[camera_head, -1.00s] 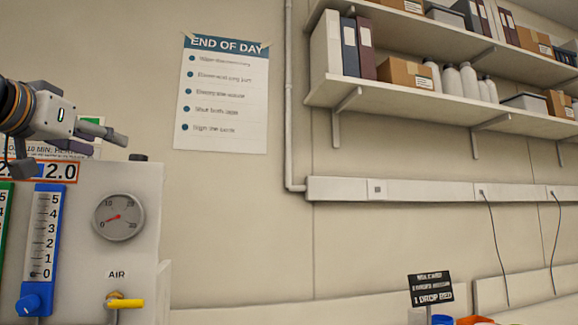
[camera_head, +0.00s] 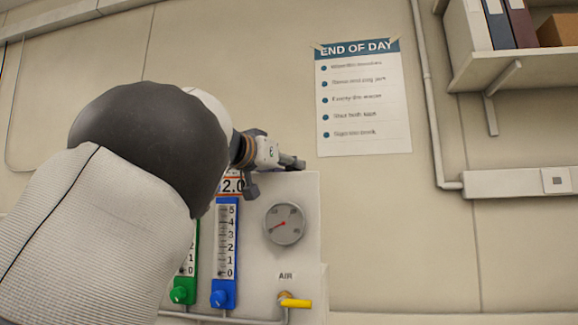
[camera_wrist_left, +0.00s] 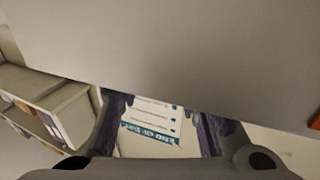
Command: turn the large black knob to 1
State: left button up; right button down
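I cannot make out the large black knob; my left arm covers much of the panel's left side in the head view. The light panel (camera_head: 300,200) carries a round gauge (camera_head: 284,223), a blue flow meter with a blue knob (camera_head: 219,298) and a green one with a green knob (camera_head: 179,294). My left gripper (camera_head: 291,162) is at the panel's top edge, above the gauge. In the left wrist view its two dark fingers (camera_wrist_left: 160,122) are apart, with nothing held between them. A pale surface fills the upper part of that view. My right gripper is not in view.
A yellow-handled AIR valve (camera_head: 296,302) sticks out low on the panel. An END OF DAY poster (camera_head: 363,100) hangs on the wall to the right. Shelves (camera_head: 515,68) and a wall conduit (camera_head: 432,110) are farther right.

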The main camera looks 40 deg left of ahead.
pick_arm(q)
jog(key=shift+d, duration=0.1)
jog(key=shift+w+d+n+g+y, duration=0.1)
jog(key=shift+d+n+g+y, duration=0.1)
jog(key=shift+n+y, duration=0.55)
jog(key=shift+d+n+g+y, duration=0.15)
jog(key=shift+n+y, duration=0.3)
jog(key=shift+y, duration=0.6)
jog(key=shift+w+d+n+g+y, duration=0.1)
jog(key=shift+n+g+y, duration=0.65)
jog(key=shift+y, duration=0.45)
jog(key=shift+w+d+n+g+y, duration=0.1)
jog(key=shift+n+g+y, duration=0.4)
jog(key=shift+n+y, duration=0.6)
jog(key=shift+f+y, duration=0.1)
jog(key=shift+y, duration=0.2)
jog(key=o, duration=1.1)
jog(key=shift+a, duration=0.1)
